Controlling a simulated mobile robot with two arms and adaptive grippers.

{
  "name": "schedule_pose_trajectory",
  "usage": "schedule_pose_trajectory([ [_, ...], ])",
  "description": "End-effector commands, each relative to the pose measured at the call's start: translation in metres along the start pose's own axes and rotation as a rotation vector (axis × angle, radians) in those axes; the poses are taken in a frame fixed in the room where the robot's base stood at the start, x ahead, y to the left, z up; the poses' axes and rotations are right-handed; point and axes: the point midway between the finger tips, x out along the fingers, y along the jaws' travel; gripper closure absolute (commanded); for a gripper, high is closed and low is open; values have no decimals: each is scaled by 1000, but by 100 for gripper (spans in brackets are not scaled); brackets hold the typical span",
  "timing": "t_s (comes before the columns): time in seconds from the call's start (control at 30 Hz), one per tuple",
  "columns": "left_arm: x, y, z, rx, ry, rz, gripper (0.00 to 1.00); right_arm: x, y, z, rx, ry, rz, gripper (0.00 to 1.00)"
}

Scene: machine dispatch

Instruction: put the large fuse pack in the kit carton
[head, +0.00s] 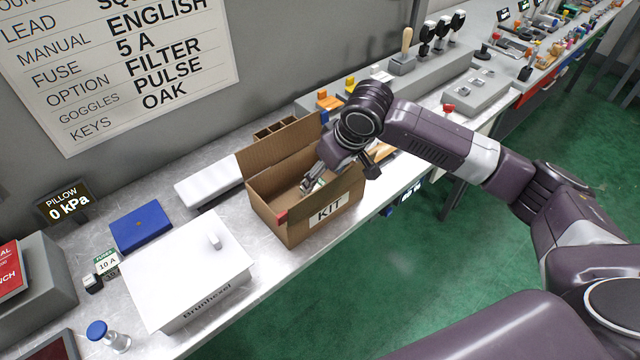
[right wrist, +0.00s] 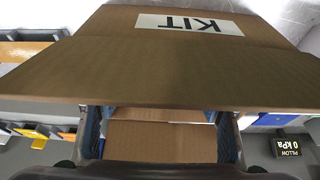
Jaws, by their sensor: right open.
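The kit carton (head: 282,229) stands open on the bench, its KIT label facing the front edge; its front also shows in the right wrist view (right wrist: 120,55). My right gripper (head: 308,186) reaches down into the carton's opening from the right, with its fingers open. A white-and-green pack marked FUSES 10 A (head: 106,262) stands at the left of the bench. My left gripper is out of view.
A white box (head: 190,265) lies left of the carton, with a blue case (head: 141,227) and a white block (head: 208,182) behind. A PILLOW 0 kPa display (head: 66,203) stands at far left. The bench's front edge runs close to the carton.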

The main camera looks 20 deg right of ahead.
Motion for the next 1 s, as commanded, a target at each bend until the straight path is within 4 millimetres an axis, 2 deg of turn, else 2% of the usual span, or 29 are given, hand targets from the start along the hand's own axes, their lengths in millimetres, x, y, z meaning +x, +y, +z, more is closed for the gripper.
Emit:
schedule_pose_trajectory([
  [0.1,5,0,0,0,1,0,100,-25,0,0,0,3,1,38],
  [0.33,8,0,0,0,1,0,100,-56,0,0,0,0,0,38],
  [0.5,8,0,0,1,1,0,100,-61,0,0,1,-1,0,38],
  [0.9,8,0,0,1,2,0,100,-61,0,0,1,-1,0,38],
  [1.0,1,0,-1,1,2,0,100,-67,0,-2,1,-1,0,38],
])
